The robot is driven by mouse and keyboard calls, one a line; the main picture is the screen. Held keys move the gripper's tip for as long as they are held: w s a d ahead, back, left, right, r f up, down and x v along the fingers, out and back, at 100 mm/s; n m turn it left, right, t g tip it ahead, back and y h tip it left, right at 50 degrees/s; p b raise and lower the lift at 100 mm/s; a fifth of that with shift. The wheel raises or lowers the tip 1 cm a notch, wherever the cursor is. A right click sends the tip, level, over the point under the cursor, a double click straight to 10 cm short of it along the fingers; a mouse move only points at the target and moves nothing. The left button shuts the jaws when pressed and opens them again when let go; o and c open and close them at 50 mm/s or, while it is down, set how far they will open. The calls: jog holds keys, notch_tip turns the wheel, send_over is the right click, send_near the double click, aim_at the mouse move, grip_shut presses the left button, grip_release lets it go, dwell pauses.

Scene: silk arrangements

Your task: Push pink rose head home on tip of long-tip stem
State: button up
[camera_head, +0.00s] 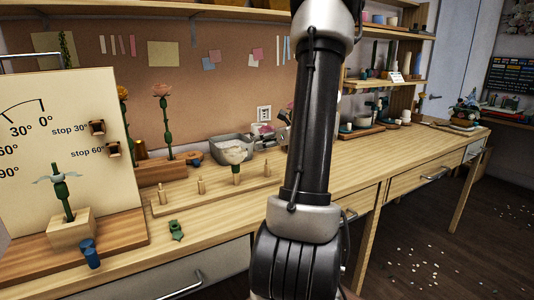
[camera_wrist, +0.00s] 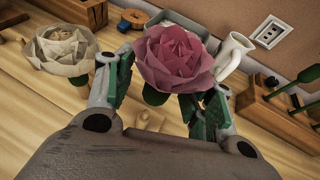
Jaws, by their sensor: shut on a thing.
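A pink rose head (camera_wrist: 175,58) is between the fingers of my gripper (camera_wrist: 163,95) in the wrist view. The gripper is shut on it, and the petals stand above the fingertips. The underside of the rose is hidden by the petals and fingers. In the head view my arm covers most of the gripper; only a bit of it (camera_head: 281,133) shows left of the arm, above the bench. Green stems (camera_wrist: 278,87) stand in a wooden rack at the right of the wrist view, apart from the rose. I cannot tell which stem has the long tip.
A cream rose head (camera_head: 235,156) sits on a peg of the wooden peg strip (camera_head: 222,190); other pegs are bare. A grey bin (camera_head: 231,148) stands behind. A white jug (camera_wrist: 236,54) is close behind the rose. An angle board (camera_head: 70,130) stands left.

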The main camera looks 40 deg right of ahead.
aim_at(267, 125)
jog(key=shift+r, duration=3.5)
jog(key=shift+r, duration=0.1)
jog(key=shift+r, duration=0.4)
jog(key=shift+r, duration=0.15)
jog(key=shift+r, duration=0.85)
